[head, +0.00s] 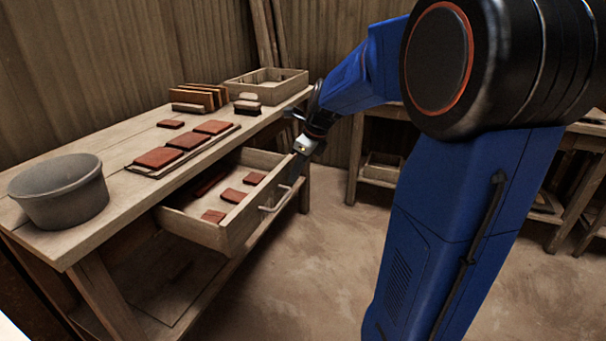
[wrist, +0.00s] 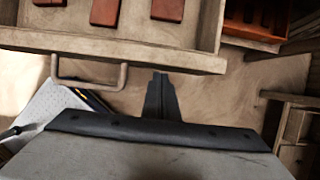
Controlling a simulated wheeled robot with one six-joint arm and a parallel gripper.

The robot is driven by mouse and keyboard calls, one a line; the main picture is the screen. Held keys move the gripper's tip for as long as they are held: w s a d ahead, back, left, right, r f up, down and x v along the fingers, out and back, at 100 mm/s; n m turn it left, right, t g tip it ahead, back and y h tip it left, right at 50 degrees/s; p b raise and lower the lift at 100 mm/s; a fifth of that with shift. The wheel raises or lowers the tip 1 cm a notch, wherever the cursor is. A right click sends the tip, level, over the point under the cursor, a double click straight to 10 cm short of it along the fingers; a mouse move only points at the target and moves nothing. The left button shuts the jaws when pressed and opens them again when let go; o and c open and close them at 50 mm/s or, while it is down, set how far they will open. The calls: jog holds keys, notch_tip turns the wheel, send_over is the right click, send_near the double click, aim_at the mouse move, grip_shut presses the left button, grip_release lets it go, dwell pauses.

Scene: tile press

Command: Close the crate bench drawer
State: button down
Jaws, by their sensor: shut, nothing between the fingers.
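The bench drawer (head: 228,232) is pulled out from under the bench top, with several red tiles inside. Its metal handle (head: 275,199) is on the front panel. In the wrist view the drawer front (wrist: 190,58) spans the top and the handle (wrist: 90,84) is at the left. My gripper (head: 293,178) is shut and empty near the right end of the drawer front. In the wrist view my gripper (wrist: 161,78) points at the drawer front, right of the handle; whether it touches is unclear.
The wooden bench (head: 110,215) carries a grey bucket (head: 60,195), a board of red tiles (head: 186,148), upright tiles and a shallow wooden crate (head: 268,80). Another bench (head: 372,185) stands at the back right. The floor (head: 320,270) before the drawer is clear.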

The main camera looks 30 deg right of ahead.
jog(key=shift+w+a, duration=0.1)
dwell(0.3)
send_over(242, 177)
dwell(0.6)
dwell(0.3)
